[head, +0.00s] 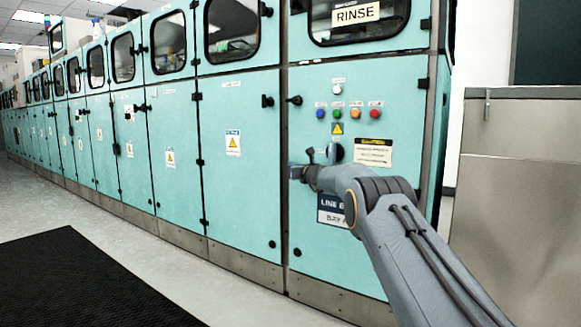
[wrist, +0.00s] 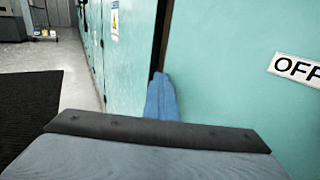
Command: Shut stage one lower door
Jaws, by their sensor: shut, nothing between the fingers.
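A row of teal lower doors runs along the machine. The nearest, below the RINSE window, is a lower panel (head: 345,95) with coloured buttons. I cannot read which one is stage one. My gripper (head: 296,172) is shut and empty, at the vertical seam between these two. In the wrist view, its closed fingers (wrist: 160,88) point at a dark vertical gap (wrist: 161,35) between teal panels. Whether they touch is unclear. My arm hides part of the button panel.
Black knobs (head: 267,101) and hinges stick out along the seams. A black mat (head: 85,285) lies on the pale floor at left. A grey metal cabinet (head: 520,190) stands at right. The floor strip before the doors is clear.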

